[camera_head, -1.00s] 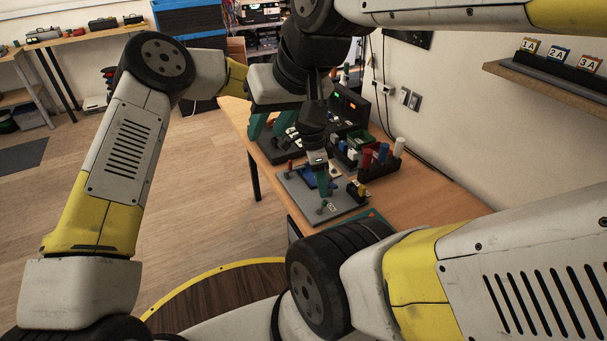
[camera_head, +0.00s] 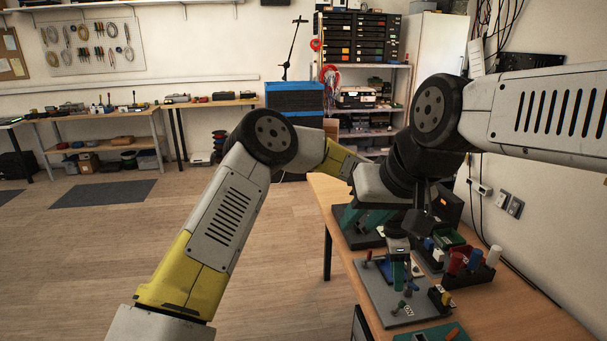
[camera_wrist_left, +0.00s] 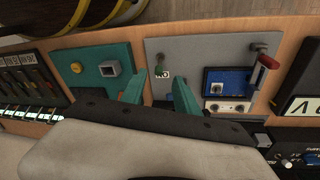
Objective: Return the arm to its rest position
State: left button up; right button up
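My left gripper (camera_head: 398,274) points down over the grey board (camera_head: 376,302) on the wooden table. In the left wrist view its two teal fingers (camera_wrist_left: 160,92) are spread, with nothing held between them. They are near the grey board's left part (camera_wrist_left: 157,52), between it and a teal panel (camera_wrist_left: 88,82). My left arm (camera_head: 225,215) reaches in from the left. My other arm (camera_head: 545,108) crosses at the upper right.
On the grey board are a blue-screened module (camera_wrist_left: 226,82) and a red-handled lever (camera_wrist_left: 265,66). A dark rack with red, blue and white cylinders (camera_head: 477,272) stands to the right. The wall (camera_head: 560,215) borders the table. Open floor (camera_head: 110,255) lies left.

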pick_arm(q)
jog(key=w+a+r+n+t, duration=0.15)
jog(key=a+r+n, duration=0.25)
jog(key=a+r, duration=0.7)
jog(key=w+a+r+n+t, duration=0.15)
jog(key=a+r+n, duration=0.25)
jog(key=a+r, duration=0.75)
jog(key=s+a+r+n+t, duration=0.2)
jog(key=s+a+n, duration=0.4)
jog(key=a, duration=0.5)
jog(key=s+a+r+n+t+h, duration=0.1)
jog(key=s+a+r+n+t, duration=0.2)
jog(key=s+a+n, duration=0.3)
jog(key=s+a, duration=0.4)
jog(key=a, duration=0.1)
jog(key=shift+s+r, duration=0.25)
jog(key=shift+s, duration=0.05)
